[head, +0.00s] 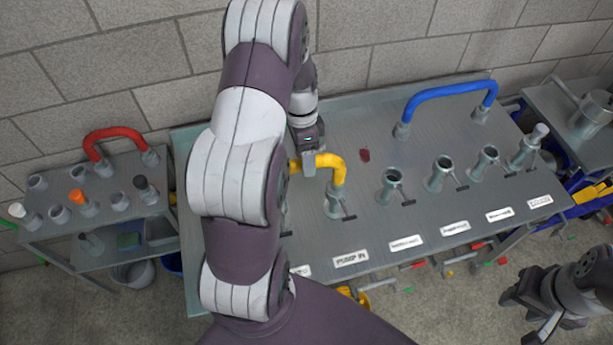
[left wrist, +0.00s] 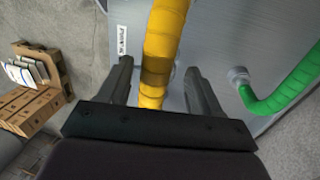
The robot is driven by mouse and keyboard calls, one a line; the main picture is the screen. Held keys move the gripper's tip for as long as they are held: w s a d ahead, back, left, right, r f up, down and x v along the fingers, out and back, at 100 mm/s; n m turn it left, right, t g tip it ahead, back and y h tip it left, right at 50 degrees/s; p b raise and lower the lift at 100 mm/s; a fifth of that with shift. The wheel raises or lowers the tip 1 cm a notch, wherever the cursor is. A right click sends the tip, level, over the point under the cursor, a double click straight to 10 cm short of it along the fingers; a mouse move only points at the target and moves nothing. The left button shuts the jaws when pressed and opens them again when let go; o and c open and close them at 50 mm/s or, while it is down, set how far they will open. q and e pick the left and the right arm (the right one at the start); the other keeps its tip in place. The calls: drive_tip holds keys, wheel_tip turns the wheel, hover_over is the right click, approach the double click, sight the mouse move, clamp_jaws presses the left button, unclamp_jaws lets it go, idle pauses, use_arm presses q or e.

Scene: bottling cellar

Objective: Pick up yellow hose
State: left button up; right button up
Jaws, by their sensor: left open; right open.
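The yellow hose (head: 334,161) is a bent tube on the grey metal table. Its right end stands in a port (head: 338,203) behind the label PUMP IN; its left part is hidden by my left arm. My left gripper (head: 308,158) is at the hose's upper bend. In the left wrist view the yellow hose (left wrist: 162,48) runs between the two spread fingers of the left gripper (left wrist: 158,78), with gaps showing at both sides. My right gripper (head: 517,308) is open and empty at the lower right, over the floor, away from the table.
A blue hose (head: 447,91) arches at the table's back right. Several metal ports with handles line the table's front. A green hose (left wrist: 285,98) lies beside the yellow one. A red hose (head: 113,133) sits on a side cart (head: 102,225) at left. A wall stands close behind.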

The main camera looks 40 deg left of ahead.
use_arm(q)
drive_tip(key=shift+s+d+f, duration=0.1)
drive_tip(key=shift+s+f, duration=0.15)
drive_tip(key=shift+f, duration=0.3)
drive_tip(key=shift+d+f, duration=0.15)
drive_tip(key=shift+f, duration=0.2)
drive_tip(key=shift+d, duration=0.3)
drive_tip(key=shift+a+f, duration=0.1)
drive_tip(key=shift+a, duration=0.1)
drive_tip(key=c, duration=1)
drive_tip(key=shift+c, duration=0.2)
use_arm(e)
drive_tip(key=shift+s+d+r, duration=0.15)
drive_tip(key=shift+d+r, duration=0.1)
drive_tip(key=shift+r, duration=0.2)
